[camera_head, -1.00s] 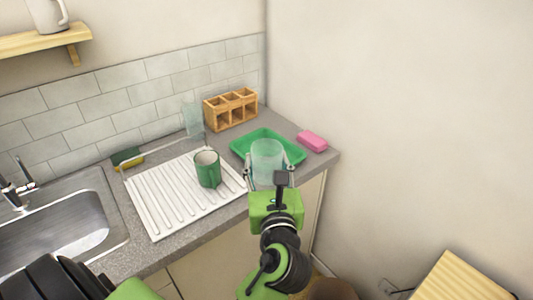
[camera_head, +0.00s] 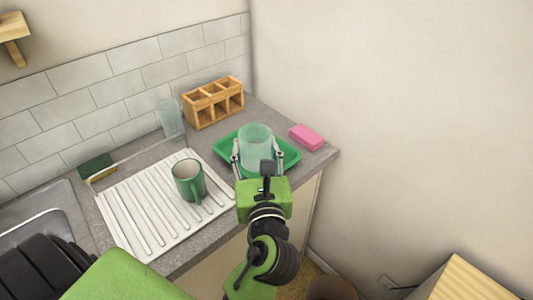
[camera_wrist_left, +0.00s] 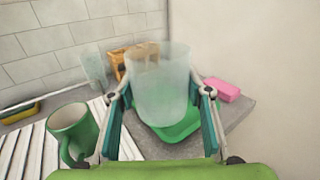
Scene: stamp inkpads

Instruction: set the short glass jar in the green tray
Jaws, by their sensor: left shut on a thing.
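The short glass jar (camera_head: 256,145), clear and pale, is upright between the fingers of my left gripper (camera_head: 258,163), which is shut on it. In the left wrist view the jar (camera_wrist_left: 158,85) fills the middle, with a finger on each side. The green tray (camera_head: 290,156) lies on the counter near its right end, directly behind and below the jar in the picture. The tray also shows under the jar in the left wrist view (camera_wrist_left: 182,130). The jar's base is partly hidden, so I cannot tell whether it touches the tray. My right gripper is not in view.
A green mug (camera_head: 189,182) stands on the white ribbed drainboard (camera_head: 135,214), left of the jar. A taller glass (camera_head: 171,119) and a wooden compartment box (camera_head: 214,103) stand by the tiles. A pink sponge (camera_head: 307,137) lies right of the tray. The sink (camera_head: 45,232) is at left.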

